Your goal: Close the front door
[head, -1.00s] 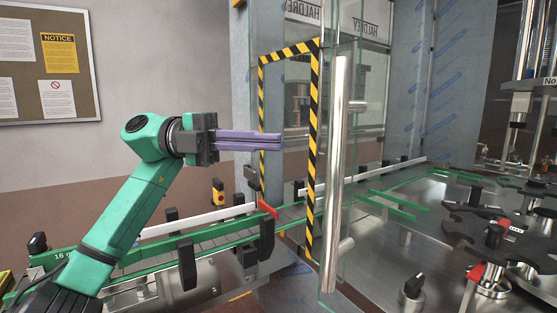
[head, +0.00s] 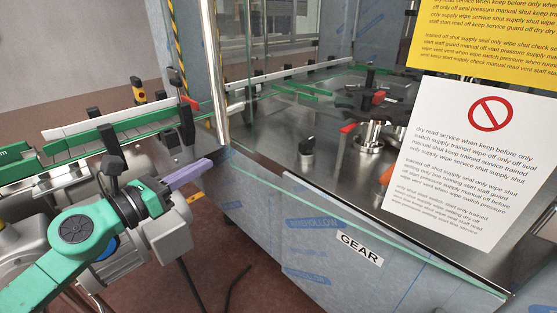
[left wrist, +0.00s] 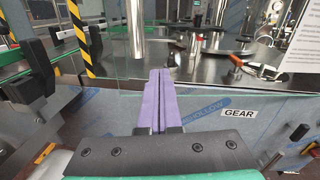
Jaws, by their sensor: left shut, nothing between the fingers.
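The front door is clear glass with a vertical steel handle (head: 216,75) at upper left of the machine in the head view. The lower end of the handle also shows in the left wrist view (left wrist: 135,28). The glass is hard to see, so I cannot tell how far the door stands from its frame. My left gripper (head: 210,162) has purple fingers, shut and empty, pointing at the machine's front edge below and left of the handle. In the left wrist view the fingertips (left wrist: 160,73) are apart from the handle. My right gripper is not in view.
A conveyor (head: 110,130) with green rails runs at left into the machine. A steel deck (head: 265,125) with black and red fittings lies inside. A white notice (head: 460,160) hangs at right. A film-covered panel (head: 290,225) labelled GEAR is below.

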